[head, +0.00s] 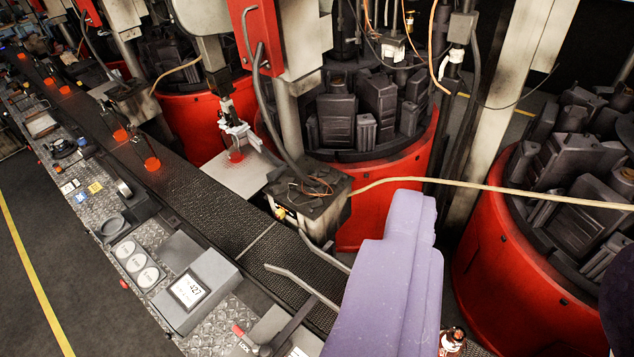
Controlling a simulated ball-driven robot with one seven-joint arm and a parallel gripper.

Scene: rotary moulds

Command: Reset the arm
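A large lavender stepped part (392,265), which looks like part of my gripper, rises from the bottom edge right of centre in the head view. A dark rounded shape (620,300) shows at the right edge; I cannot tell if it is the other finger. No fingertips meet in view, and I see nothing held. The lavender part hides the lower end of the conveyor.
A dark conveyor (200,200) runs diagonally from upper left, carrying glowing orange pieces (152,164). Red rotary drums (510,270) with dark moulds stand behind it. A control panel (188,290) lies in front. A brown bottle (452,342) stands at bottom right. A hose (490,184) crosses the right.

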